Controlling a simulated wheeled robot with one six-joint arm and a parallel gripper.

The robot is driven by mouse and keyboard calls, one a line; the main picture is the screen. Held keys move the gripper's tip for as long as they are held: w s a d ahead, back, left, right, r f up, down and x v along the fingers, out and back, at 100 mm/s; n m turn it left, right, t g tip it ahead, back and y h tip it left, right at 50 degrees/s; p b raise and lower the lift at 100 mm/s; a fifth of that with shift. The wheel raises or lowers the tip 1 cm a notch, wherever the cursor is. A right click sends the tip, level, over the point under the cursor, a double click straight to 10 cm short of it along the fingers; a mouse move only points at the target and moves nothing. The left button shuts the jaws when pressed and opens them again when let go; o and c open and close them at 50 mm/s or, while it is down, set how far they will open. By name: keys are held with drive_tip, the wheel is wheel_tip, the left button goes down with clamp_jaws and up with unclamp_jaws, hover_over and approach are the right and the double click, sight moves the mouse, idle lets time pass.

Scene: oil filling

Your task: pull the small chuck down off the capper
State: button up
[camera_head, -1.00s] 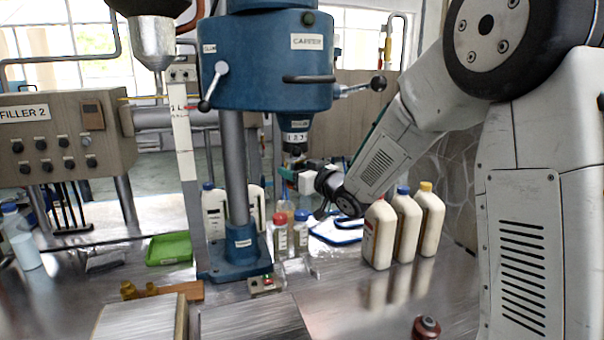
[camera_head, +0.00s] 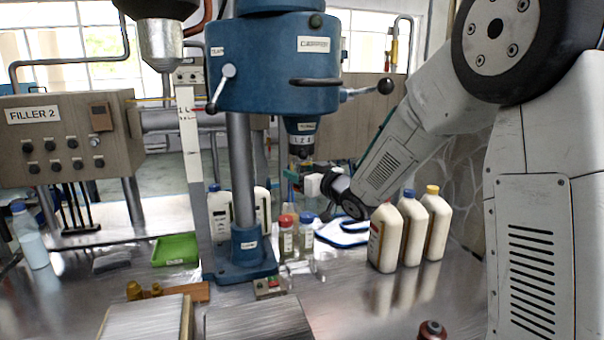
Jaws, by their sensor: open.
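The blue capper (camera_head: 270,62) stands on a column in the middle of the head view. Its dark spindle with a white numbered band (camera_head: 302,143) hangs below the blue head. The small chuck (camera_head: 302,163) appears as a dark piece at the spindle's lower end; its edges are too small to make out clearly. My gripper (camera_head: 294,177) is open just below and beside the spindle's end, reaching in from the right. I cannot tell whether its fingers touch the chuck.
Two small bottles with red (camera_head: 286,238) and blue (camera_head: 305,235) caps stand below the spindle. Large cream bottles (camera_head: 386,238) stand at right under my arm. A green tray (camera_head: 175,250) lies left of the capper base. A crank handle (camera_head: 370,90) sticks out right of the capper head.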

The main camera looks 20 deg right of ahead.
drive_tip(key=shift+f, duration=0.2)
drive_tip(key=shift+f, duration=1.2)
drive_tip(key=c, duration=1)
drive_tip(key=shift+f, duration=0.3)
drive_tip(key=shift+f, duration=1.35)
drive_tip(key=shift+s, duration=0.1)
